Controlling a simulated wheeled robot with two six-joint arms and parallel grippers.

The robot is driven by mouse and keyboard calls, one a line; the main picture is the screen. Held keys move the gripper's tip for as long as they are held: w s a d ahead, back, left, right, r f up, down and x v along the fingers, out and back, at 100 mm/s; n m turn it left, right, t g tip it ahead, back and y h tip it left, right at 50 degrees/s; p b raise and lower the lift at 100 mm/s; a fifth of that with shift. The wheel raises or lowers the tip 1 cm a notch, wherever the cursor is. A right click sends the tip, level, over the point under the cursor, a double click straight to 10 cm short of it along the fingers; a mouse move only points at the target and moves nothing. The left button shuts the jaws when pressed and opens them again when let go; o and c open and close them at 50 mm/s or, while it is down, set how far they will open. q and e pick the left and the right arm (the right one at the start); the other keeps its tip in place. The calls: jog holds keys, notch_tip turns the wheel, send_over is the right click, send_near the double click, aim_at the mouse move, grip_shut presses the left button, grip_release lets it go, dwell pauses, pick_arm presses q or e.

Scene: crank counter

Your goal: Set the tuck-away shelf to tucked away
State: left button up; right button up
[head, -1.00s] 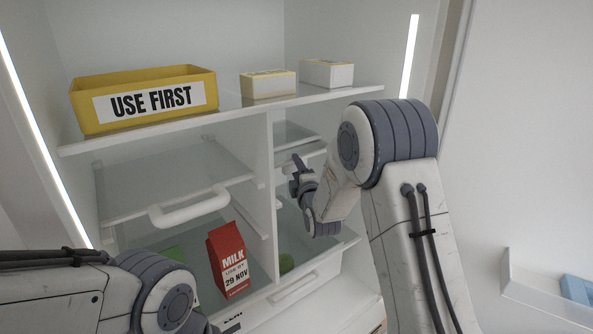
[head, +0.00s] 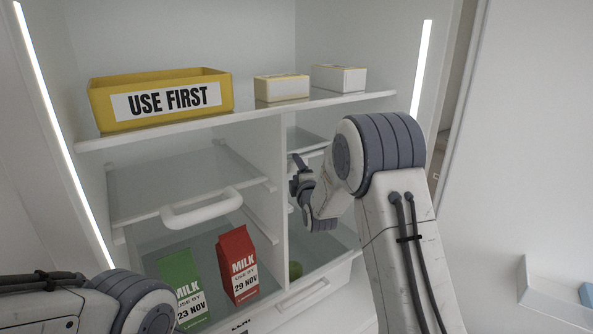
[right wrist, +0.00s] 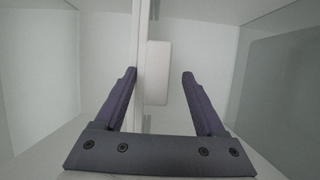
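A glass shelf (head: 165,180) with a white front edge and a white loop handle (head: 202,208) spans the left compartment of the fridge. Another glass shelf (head: 308,137) sits in the right compartment, mostly hidden behind my right arm. The frames do not label which is the tuck-away shelf. My right gripper (head: 299,182) is in front of the right compartment, just right of the divider. In the right wrist view my right gripper (right wrist: 161,88) is open, its fingers apart with nothing gripped; a white block (right wrist: 158,72) shows beyond them. My left gripper is out of view; only its arm shows at lower left.
Above, a full-width shelf (head: 240,116) holds a yellow USE FIRST bin (head: 160,98) and two small boxes (head: 282,88). A red milk carton (head: 238,265) and a green one (head: 182,290) stand below the left shelf. A vertical divider (head: 276,170) separates the compartments.

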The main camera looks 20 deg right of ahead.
jog(key=shift+r, duration=0.1)
dwell(0.3)
jog(key=shift+s, duration=0.1)
jog(key=s+b, duration=0.3)
jog(key=s, duration=0.7)
jog(key=shift+s+a+b, duration=0.15)
jog(key=shift+a+b, duration=0.15)
jog(key=shift+a, duration=0.1)
